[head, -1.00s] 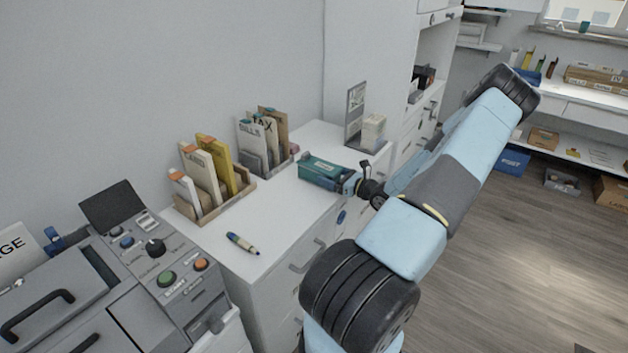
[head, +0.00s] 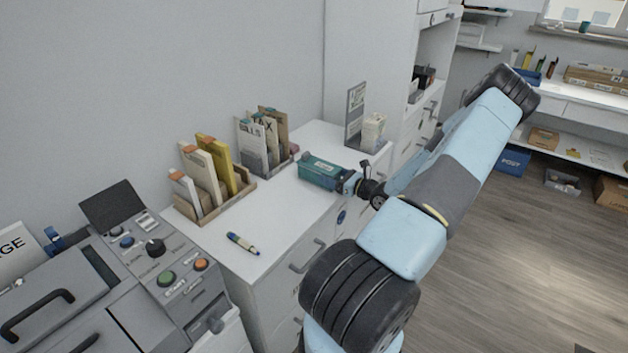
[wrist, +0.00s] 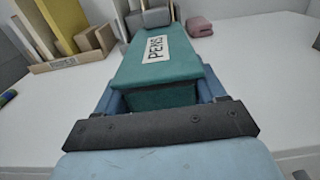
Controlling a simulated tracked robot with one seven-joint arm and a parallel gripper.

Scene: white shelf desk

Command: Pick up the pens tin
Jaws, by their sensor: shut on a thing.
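The pens tin is a teal box (head: 322,171) on the white desk top, near its right part. In the wrist view the tin (wrist: 180,60) lies straight ahead, with a white label reading PENS on its upper face. My gripper (head: 350,184) reaches it from the right in the head view. Its blue fingers (wrist: 160,98) sit on both sides of the tin's near end and are shut on it. I cannot tell whether the tin is clear of the desk.
Wooden file holders (head: 228,197) with folders stand along the wall. A marker pen (head: 243,243) lies near the front edge. A grey stand with a white box (head: 373,132) is behind the tin. A pink block (wrist: 199,27) shows beyond it. A grey machine (head: 150,270) stands at left.

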